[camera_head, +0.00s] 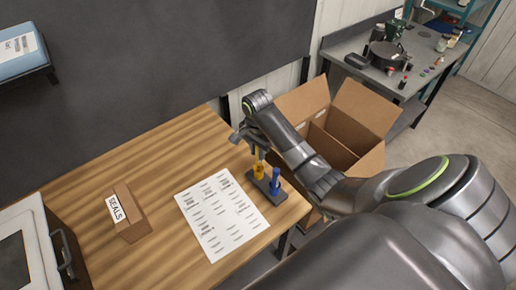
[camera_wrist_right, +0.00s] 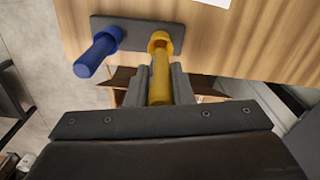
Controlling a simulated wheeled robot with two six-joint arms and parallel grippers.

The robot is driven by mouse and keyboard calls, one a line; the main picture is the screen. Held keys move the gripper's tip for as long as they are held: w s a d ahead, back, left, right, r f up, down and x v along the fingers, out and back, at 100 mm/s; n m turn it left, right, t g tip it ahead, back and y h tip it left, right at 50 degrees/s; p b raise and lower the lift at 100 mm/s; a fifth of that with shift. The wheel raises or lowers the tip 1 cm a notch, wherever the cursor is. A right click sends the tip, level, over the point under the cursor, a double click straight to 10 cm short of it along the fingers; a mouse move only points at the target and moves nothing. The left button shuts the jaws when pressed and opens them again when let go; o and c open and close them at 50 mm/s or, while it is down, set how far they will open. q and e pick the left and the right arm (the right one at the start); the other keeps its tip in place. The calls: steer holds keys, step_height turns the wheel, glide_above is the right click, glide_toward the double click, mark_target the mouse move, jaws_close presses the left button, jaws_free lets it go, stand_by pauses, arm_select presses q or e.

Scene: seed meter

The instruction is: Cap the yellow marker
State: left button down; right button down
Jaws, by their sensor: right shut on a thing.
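The yellow marker (camera_head: 259,168) stands at a dark holder (camera_head: 251,183) near the table's right edge. My right gripper (camera_head: 254,150) reaches over the holder from above. In the right wrist view my right gripper (camera_wrist_right: 160,88) is shut on the yellow marker (camera_wrist_right: 160,78), one finger on each side. A wider yellow ring-like part (camera_wrist_right: 158,42) shows at its holder end; I cannot tell whether the marker is fully seated in it. A blue marker (camera_head: 275,183) stands beside it in the same holder (camera_wrist_right: 140,35). My left gripper is not in view.
A printed sheet (camera_head: 222,222) lies left of the holder. A brown box labelled SEALS (camera_head: 135,215) sits further left on the wooden table (camera_head: 150,160). An open cardboard box (camera_head: 360,110) stands beyond the table's right edge, behind my right arm.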

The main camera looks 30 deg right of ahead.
steer(key=shift+d+f, duration=0.1)
steer(key=shift+f, duration=0.6)
steer(key=shift+f, duration=0.8)
stand_by(0.7)
steer(key=shift+f, duration=0.2)
steer(key=shift+f, duration=0.7)
stand_by(1.1)
steer(key=c, duration=1.2)
jaws_free()
